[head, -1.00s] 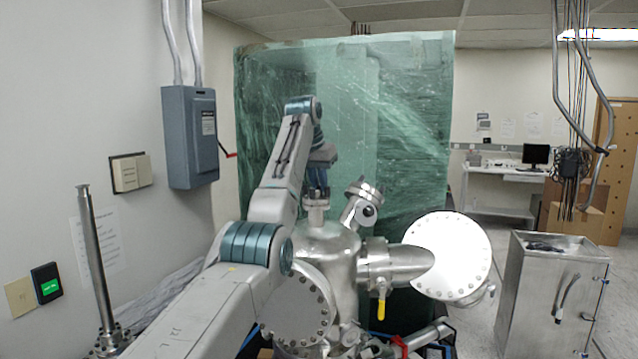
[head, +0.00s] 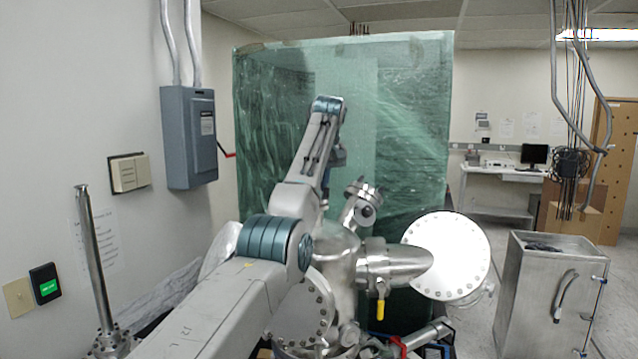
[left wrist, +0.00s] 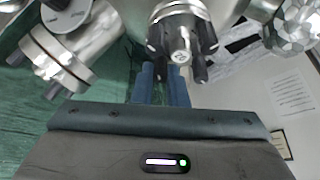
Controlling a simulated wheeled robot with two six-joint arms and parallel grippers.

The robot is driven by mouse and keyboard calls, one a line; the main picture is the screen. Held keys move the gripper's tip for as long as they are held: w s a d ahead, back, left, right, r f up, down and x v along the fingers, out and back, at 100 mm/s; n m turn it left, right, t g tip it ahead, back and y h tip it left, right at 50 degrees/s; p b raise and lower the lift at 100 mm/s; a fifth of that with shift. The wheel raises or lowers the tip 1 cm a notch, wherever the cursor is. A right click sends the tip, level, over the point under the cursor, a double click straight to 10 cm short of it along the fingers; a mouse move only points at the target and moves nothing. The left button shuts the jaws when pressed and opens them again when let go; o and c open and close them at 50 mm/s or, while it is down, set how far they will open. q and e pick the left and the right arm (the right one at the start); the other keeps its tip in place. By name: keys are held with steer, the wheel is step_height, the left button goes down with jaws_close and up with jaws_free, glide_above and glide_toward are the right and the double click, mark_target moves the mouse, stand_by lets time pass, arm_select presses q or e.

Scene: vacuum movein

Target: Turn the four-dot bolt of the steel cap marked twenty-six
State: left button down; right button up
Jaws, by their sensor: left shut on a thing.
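A small round steel cap (left wrist: 178,12) with several dark bolts around its rim shows at the top middle of the left wrist view. A bright central stub (left wrist: 182,57) on it bears a small mark that I cannot read. My left gripper (left wrist: 161,82) has its blue fingers up against the cap's edge, shut on one dark bolt (left wrist: 154,64). The bolt's dots and the number twenty-six cannot be made out. In the head view my own arm hides the fingers and this cap. My right gripper is not in view.
The steel vacuum chamber (head: 340,258) has a tilted port (head: 360,208), a side nozzle (head: 395,265) and a large white flange (head: 447,257) close by. A tall steel post (head: 97,260) stands at left.

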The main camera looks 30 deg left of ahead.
arm_select(q)
steer(key=shift+n, duration=0.5)
steer(key=c, duration=1.7)
jaws_free()
steer(key=shift+r, duration=0.1)
steer(key=v, duration=1.1)
steer(key=shift+d, duration=0.1)
steer(key=shift+w, duration=0.15)
